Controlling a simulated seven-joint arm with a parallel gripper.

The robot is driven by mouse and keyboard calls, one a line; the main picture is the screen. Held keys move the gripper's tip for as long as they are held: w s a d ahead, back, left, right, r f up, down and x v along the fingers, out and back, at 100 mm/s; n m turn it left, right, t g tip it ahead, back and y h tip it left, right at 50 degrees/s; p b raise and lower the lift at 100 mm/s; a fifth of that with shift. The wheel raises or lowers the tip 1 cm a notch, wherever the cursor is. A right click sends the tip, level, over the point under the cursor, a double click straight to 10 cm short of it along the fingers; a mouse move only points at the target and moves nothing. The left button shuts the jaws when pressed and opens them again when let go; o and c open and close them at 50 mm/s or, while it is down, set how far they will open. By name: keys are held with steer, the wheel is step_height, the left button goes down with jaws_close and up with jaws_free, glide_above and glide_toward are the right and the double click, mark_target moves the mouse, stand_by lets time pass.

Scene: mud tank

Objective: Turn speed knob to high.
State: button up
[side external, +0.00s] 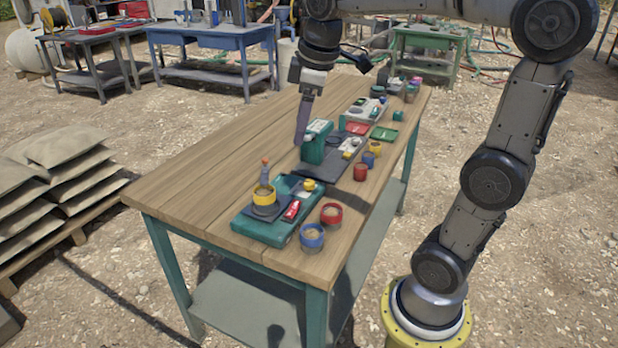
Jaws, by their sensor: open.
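A teal device (243,229) lies at the near end of the table. It carries a yellow cup (264,196) on a dark round plate, a red part (291,211) and a small yellow knob-like part (309,185). Behind it stands a second device, an upright green block (314,152) on a dark base, with small light-coloured controls (350,145) beside it. I cannot tell which part is the speed knob or how it is set. My gripper (299,142) points down, open and seemingly empty, just left of the green block in the picture. Whether it touches the block cannot be told.
A red-rimmed cup (331,214) and a blue-rimmed cup (312,237) stand right of the teal device. A red cup (360,172), red tray (357,128) and green tray (384,133) sit farther back. The table's left side (200,165) is clear. Stacked sacks (60,165) lie left.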

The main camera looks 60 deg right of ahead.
steer(key=w+d+f+g, duration=0.2)
steer(key=w+d+f, duration=0.35)
steer(key=d, duration=0.35)
steer(key=m+g, duration=0.1)
steer(key=m, duration=0.1)
glide_above(309, 182)
step_height(309, 182, down, 5)
steer(key=shift+y, duration=0.4)
step_height(309, 182, down, 13)
steer(key=shift+f, duration=0.15)
jaws_close()
